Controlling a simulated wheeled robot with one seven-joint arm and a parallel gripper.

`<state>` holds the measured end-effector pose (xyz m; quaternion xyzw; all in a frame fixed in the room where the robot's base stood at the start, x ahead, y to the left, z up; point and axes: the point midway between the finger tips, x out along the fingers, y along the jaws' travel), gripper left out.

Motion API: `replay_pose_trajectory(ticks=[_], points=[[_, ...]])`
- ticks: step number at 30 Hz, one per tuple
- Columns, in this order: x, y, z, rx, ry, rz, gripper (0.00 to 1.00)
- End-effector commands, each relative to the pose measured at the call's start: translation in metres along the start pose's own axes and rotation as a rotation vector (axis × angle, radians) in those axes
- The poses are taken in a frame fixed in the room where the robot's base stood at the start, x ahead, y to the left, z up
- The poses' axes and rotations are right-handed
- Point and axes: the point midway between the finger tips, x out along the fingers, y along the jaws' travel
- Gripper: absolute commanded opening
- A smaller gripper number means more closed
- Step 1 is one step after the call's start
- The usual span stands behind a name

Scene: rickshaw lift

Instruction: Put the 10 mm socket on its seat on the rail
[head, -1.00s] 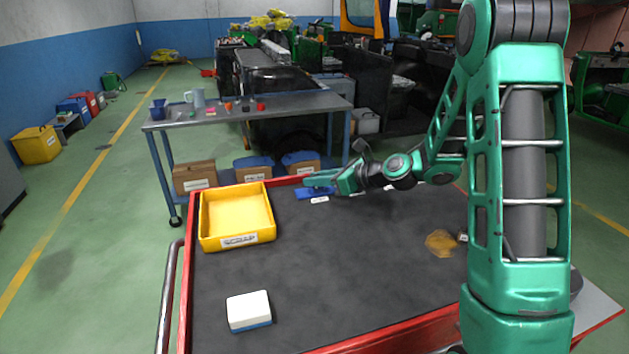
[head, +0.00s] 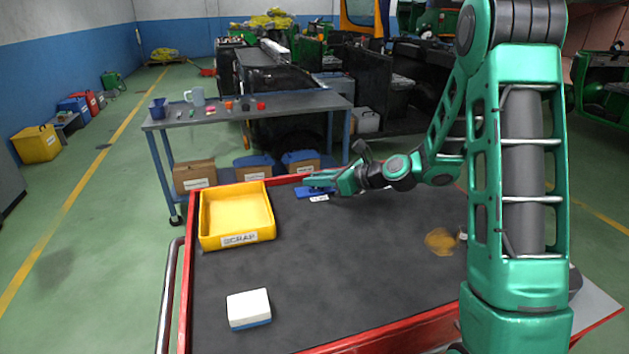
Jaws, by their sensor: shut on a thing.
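My gripper (head: 312,185) is at the far side of the dark cart top, low over a small blue rail (head: 313,195) with a white label at its front. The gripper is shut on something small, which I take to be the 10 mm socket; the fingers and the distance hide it. I cannot tell whether the held thing touches the rail or is apart from it. The seats on the rail are too small to make out.
A yellow scrap bin (head: 237,240) stands at the cart's left. A white and blue block (head: 249,309) lies at the front left. A brownish patch (head: 440,241) is at the right. The cart top (head: 345,265) is clear in the middle. A workbench (head: 245,104) stands behind.

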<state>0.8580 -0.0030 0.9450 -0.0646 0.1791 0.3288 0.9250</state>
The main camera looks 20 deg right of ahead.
Motion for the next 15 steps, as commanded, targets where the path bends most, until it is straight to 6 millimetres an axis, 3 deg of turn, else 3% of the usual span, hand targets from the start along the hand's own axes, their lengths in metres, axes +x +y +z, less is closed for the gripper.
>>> replay_pose_trajectory(ticks=[1, 15], points=[[0.0008, 0.0013, -0.0103, 0.008, 0.02, 0.003, 0.0], [0.0014, 0.0028, -0.0136, 0.012, 0.024, 0.006, 0.0]])
